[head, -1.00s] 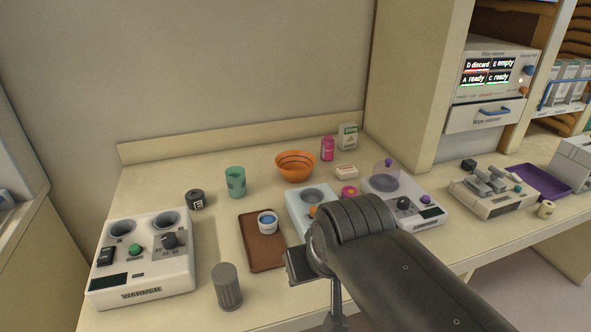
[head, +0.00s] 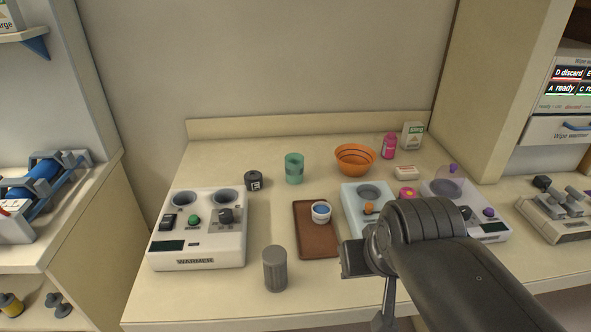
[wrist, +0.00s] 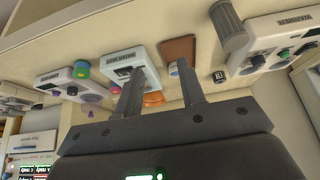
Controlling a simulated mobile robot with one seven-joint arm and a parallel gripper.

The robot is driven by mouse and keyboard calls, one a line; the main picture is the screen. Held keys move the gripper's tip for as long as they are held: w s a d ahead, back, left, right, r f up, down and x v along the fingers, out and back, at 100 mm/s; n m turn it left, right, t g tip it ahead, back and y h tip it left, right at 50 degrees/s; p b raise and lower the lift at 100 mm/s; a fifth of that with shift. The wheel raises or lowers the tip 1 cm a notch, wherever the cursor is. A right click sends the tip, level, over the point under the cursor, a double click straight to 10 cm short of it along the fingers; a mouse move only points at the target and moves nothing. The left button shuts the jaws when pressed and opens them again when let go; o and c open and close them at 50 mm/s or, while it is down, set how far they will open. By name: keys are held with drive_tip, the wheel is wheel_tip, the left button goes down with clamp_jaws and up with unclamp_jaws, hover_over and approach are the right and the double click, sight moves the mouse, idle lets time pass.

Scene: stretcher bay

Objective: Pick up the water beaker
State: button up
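No label I can read marks the water beaker. A teal cup (head: 294,168) with a dark marking stands upright towards the back of the counter. A small white cup (head: 321,212) with blue inside stands on a brown tray (head: 316,243); the tray also shows in the wrist view (wrist: 178,50). My gripper (wrist: 160,67) is open, its two fingers apart with nothing held between them. In the head view my arm comes in from the lower right, and its hand is over the counter's front, right of the tray. The teal cup is not clearly visible in the wrist view.
A grey ribbed cylinder (head: 275,269) stands near the front edge, beside the white warmer (head: 200,245). A black roll (head: 253,181) and an orange bowl (head: 355,158) flank the teal cup. A pale blue device (head: 357,205) stands right of the tray.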

drive_tip(key=shift+o, duration=0.3)
drive_tip(key=o, duration=0.9)
drive_tip(key=shift+o, duration=0.2)
